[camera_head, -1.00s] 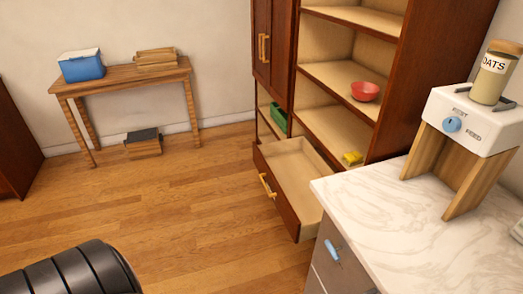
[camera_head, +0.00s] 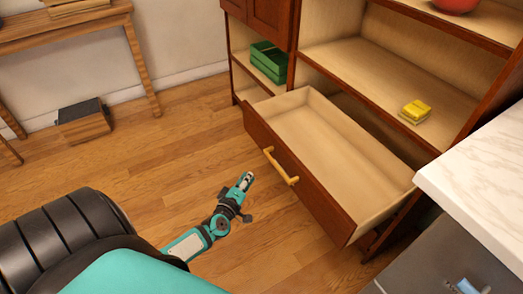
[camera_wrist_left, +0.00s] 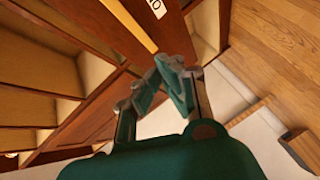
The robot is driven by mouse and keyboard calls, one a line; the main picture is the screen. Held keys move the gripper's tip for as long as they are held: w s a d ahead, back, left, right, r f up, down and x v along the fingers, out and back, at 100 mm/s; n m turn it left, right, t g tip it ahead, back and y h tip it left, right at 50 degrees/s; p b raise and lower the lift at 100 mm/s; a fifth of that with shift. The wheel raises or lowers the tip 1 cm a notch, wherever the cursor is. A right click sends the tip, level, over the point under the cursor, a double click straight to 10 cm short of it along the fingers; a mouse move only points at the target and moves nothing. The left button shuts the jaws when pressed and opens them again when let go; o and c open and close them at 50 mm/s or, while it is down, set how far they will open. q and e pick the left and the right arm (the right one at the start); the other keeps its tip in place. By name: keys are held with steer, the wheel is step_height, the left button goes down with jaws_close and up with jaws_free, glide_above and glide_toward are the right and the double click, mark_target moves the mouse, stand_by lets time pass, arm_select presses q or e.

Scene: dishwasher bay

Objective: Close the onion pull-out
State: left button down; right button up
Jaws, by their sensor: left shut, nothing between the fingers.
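The pull-out (camera_head: 310,165) is a wooden drawer low in the tall brown cabinet. It stands open, and its visible inside is empty. Its reddish-brown front has a yellow bar handle (camera_head: 281,166). In the left wrist view the handle (camera_wrist_left: 128,24) runs beside a white label (camera_wrist_left: 157,8), cut off by the frame's edge. My left gripper (camera_head: 245,181) is shut and empty, in front of the drawer front, to the left of the handle and apart from it. Its fingers also show in the left wrist view (camera_wrist_left: 163,72). My right gripper is not in view.
A marble-topped counter (camera_head: 480,180) stands close at the right of the drawer. A green crate (camera_head: 268,62) and yellow item (camera_head: 415,111) sit on cabinet shelves. A wooden table (camera_head: 65,32) and dark-topped box (camera_head: 84,120) are at the left. The floor before the drawer is clear.

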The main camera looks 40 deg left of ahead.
arm_select(q)
step_height(320, 180, up, 4)
steer(key=w+a+n+t+y+b, duration=0.1)
steer(key=w+a+n+y+b, duration=0.15)
steer(key=n+b, duration=0.2)
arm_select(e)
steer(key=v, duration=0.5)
arm_select(q)
steer(key=n+b, duration=0.2)
steer(key=b, duration=0.1)
glide_toward(266, 128)
steer(key=w+a, duration=0.1)
steer(key=a, duration=0.3)
steer(key=shift+m, duration=0.25)
steer(key=w, duration=0.1)
steer(key=w+d, duration=0.1)
steer(key=w, duration=0.1)
steer(key=shift+w+d+f, duration=0.15)
steer(key=shift+w+d, duration=0.2)
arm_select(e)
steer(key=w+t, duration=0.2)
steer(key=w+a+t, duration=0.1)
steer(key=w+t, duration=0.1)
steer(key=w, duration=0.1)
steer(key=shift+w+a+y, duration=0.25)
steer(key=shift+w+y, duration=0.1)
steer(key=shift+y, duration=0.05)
